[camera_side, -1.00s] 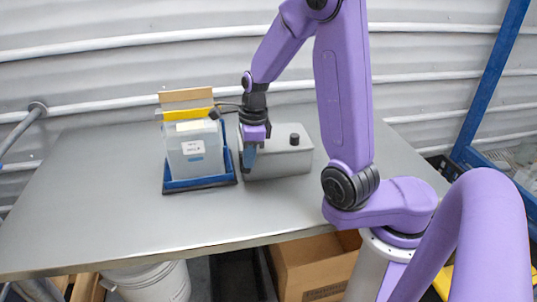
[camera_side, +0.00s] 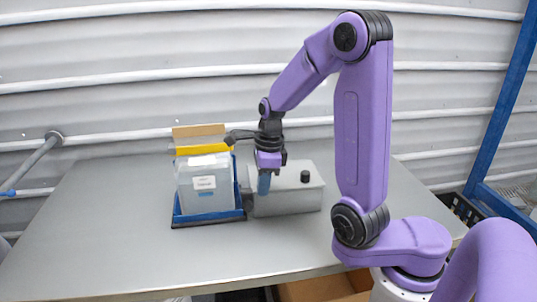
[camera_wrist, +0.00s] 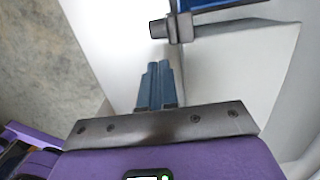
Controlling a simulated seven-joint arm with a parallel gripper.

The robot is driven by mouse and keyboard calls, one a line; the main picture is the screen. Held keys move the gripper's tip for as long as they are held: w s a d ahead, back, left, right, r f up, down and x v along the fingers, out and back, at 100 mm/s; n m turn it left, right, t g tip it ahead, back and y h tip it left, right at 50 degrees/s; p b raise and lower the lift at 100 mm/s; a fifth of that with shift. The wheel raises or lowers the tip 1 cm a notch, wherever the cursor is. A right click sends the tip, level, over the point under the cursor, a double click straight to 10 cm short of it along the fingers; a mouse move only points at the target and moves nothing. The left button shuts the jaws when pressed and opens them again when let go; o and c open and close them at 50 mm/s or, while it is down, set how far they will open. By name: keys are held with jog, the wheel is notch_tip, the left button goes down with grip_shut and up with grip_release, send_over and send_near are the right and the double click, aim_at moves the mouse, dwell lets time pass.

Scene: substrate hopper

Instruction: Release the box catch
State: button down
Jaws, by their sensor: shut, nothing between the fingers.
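A clear plastic box (camera_side: 206,188) with a white label stands in a blue tray (camera_side: 210,217) left of centre in the side view. A grey metal box (camera_side: 292,198) with a black knob (camera_side: 305,176) on top sits right of it. A dark catch-like part (camera_side: 247,197) shows between tray and grey box, and in the wrist view (camera_wrist: 178,29). My gripper (camera_side: 264,190) is shut and empty, its blue fingers pointing down by the grey box's left end. In the wrist view the fingertips (camera_wrist: 158,66) lie just short of the dark part; contact cannot be told.
A brown panel (camera_side: 198,132) and yellow strip (camera_side: 200,149) rise behind the clear box. The metal table (camera_side: 110,235) is bare to the left and in front. A blue post (camera_side: 497,100) stands at the right.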

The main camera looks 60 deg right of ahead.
notch_tip(320, 180, up, 10)
jog(key=shift+s+d, duration=0.3)
jog(key=shift+s, duration=0.05)
jog(key=shift+f, duration=0.1)
jog(key=s+a+f+n, duration=0.25)
jog(key=a+n, duration=0.35)
jog(key=n, duration=1.1)
jog(key=s+f+n, duration=0.2)
jog(key=s+n, duration=0.6)
jog(key=n, duration=0.3)
jog(key=s+f+n, duration=0.2)
jog(key=s+n, duration=0.7)
jog(key=n, duration=0.3)
jog(key=shift+s+g, duration=0.25)
jog(key=shift+g, duration=0.05)
